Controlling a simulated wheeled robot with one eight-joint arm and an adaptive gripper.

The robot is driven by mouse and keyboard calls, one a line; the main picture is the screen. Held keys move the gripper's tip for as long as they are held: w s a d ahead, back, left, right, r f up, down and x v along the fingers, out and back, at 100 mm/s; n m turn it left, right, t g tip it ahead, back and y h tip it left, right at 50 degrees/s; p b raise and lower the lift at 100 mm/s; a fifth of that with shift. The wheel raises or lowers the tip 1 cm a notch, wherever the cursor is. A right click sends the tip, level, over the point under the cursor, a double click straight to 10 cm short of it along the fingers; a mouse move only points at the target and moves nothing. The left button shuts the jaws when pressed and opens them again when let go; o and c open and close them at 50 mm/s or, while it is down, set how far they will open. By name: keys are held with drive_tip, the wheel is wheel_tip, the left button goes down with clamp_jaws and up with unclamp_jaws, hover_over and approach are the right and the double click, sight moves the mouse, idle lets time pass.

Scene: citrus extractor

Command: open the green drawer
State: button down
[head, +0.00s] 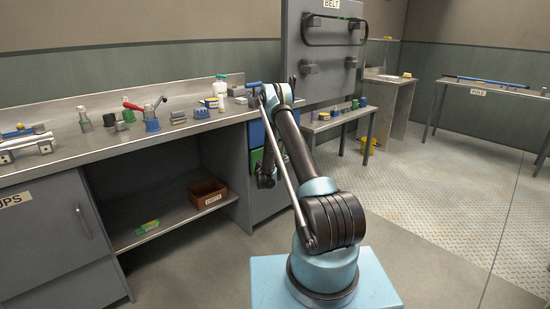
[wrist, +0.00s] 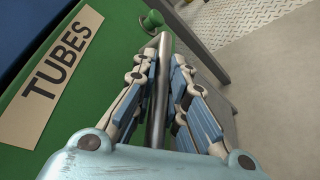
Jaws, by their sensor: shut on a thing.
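The green drawer (wrist: 110,75) fills the left of the wrist view and bears a "TUBES" label (wrist: 50,80). Its grey bar handle (wrist: 158,90) runs between the fingers, with a green mount (wrist: 152,20) at its far end. My gripper (wrist: 166,68) is shut on the handle, one finger on each side. In the head view the green drawer (head: 256,158) shows only in part behind my arm, below a blue drawer (head: 256,134). My gripper (head: 266,180) is small and dark there. I cannot tell whether the drawer stands out from the cabinet.
A workbench (head: 75,152) with several tools and bottles runs to the left. Below it an open shelf (head: 170,222) holds a brown box (head: 208,193). A low table (head: 330,123) stands right of the drawers. The floor (head: 440,185) to the right is clear.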

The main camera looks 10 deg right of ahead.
drive_tip(key=shift+s+d, duration=0.75)
drive_tip(key=shift+s, duration=0.2)
drive_tip(key=c, duration=1.5)
unclamp_jaws()
drive_tip(key=shift+c, duration=0.2)
